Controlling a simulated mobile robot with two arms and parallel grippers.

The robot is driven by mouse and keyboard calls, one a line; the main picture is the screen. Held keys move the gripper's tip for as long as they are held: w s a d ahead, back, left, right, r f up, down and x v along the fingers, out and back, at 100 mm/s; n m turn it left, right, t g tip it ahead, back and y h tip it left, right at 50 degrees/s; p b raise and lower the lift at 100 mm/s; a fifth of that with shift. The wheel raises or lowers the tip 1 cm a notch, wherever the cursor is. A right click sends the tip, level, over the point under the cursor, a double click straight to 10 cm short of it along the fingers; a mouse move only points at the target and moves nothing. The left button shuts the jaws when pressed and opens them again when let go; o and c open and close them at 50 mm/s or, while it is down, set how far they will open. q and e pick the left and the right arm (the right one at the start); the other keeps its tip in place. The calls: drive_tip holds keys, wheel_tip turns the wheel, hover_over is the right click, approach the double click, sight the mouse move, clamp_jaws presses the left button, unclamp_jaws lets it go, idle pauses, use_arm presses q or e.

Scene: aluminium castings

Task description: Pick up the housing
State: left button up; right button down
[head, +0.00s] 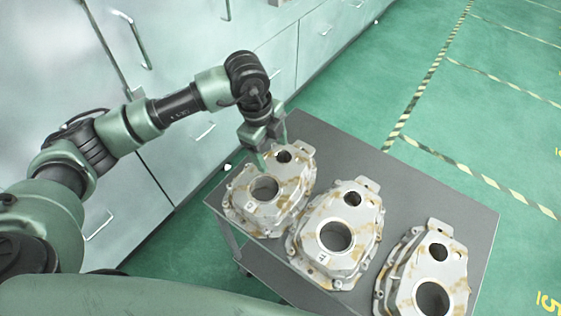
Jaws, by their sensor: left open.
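Three housings, pale metal castings with brown stains and round bores, stand in a row on a grey cart. The left housing (287,198) is nearest my left gripper. The middle housing (312,236) and the right housing (407,283) are farther along the row; the right one is cut off by the frame's bottom edge. My left gripper (270,157) points down at the back edge of the left housing, close to its small bore. It is open, with nothing seen between its fingers; whether the fingers touch the housing I cannot tell. My right gripper is not in view.
The grey cart (440,196) has bare room behind and to the right of the housings. Pale cabinets (185,60) with handles stand behind and to the left, close to my left arm. Green floor with striped tape lies open at right.

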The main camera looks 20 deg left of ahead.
sight(276, 170)
use_arm(q)
drive_tip(key=shift+w+a+f, duration=0.1)
drive_tip(key=shift+w+f, duration=0.05)
drive_tip(key=shift+w, duration=0.1)
drive_tip(key=shift+s+d+f+p, duration=0.2)
drive_tip(key=shift+s+f+p, duration=0.3)
drive_tip(key=shift+f+p, duration=0.15)
drive_tip(key=shift+s+d+f+p, duration=0.15)
drive_tip(key=shift+s+f+p, duration=0.35)
drive_tip(key=shift+f, duration=0.1)
drive_tip(key=f, duration=0.1)
drive_tip(key=f+p, duration=0.1)
drive_tip(key=f, duration=0.1)
drive_tip(key=shift+w+d, duration=0.2)
drive_tip(key=shift+w, duration=0.2)
drive_tip(key=shift+w+f, duration=0.1)
drive_tip(key=shift+f, duration=0.45)
clamp_jaws()
drive_tip(key=shift+d+r, duration=0.1)
drive_tip(key=shift+r, duration=0.05)
drive_tip(key=shift+w, duration=0.1)
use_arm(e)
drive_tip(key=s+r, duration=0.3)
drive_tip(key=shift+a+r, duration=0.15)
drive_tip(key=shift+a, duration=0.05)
